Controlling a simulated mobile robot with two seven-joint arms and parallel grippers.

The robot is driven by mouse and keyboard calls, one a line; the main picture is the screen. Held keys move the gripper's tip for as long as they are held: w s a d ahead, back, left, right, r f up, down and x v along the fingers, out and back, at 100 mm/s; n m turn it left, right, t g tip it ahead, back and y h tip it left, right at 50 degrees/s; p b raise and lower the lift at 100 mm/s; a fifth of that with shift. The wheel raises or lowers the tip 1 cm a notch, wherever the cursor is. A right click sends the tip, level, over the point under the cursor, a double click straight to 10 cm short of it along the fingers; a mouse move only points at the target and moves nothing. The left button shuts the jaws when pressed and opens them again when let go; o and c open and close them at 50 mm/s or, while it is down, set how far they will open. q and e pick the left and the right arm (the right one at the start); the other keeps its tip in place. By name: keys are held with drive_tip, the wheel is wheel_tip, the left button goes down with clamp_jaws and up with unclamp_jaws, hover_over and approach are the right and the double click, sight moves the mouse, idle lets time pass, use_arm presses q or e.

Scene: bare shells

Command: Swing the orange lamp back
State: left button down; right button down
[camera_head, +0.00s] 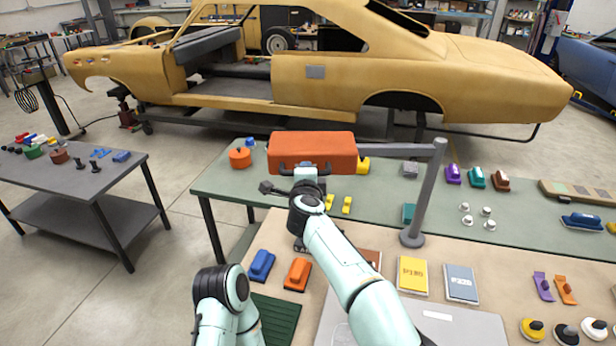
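The orange lamp (312,146) is a wide orange box-shaped head on a grey horizontal arm, carried by a grey upright post (415,205) with a round base on the bench. The head reaches left from the post over the green worktop. A dark bar shows along its near lower edge. My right gripper (303,176) is at this near edge, by the dark bar, and seems to touch or nearly touch it. Its fingers are too small and dark to tell whether they are open or shut. My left arm is folded at the lower left, and its gripper is not visible.
An orange pot (239,157) stands left of the lamp head. Yellow blocks (346,205) lie just below it. A yellow car shell (330,70) stands behind.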

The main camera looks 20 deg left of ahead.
drive_tip(key=shift+w, duration=0.15)
idle(0.3)
drive_tip(key=c, duration=1.2)
unclamp_jaws()
drive_tip(key=shift+o, duration=0.2)
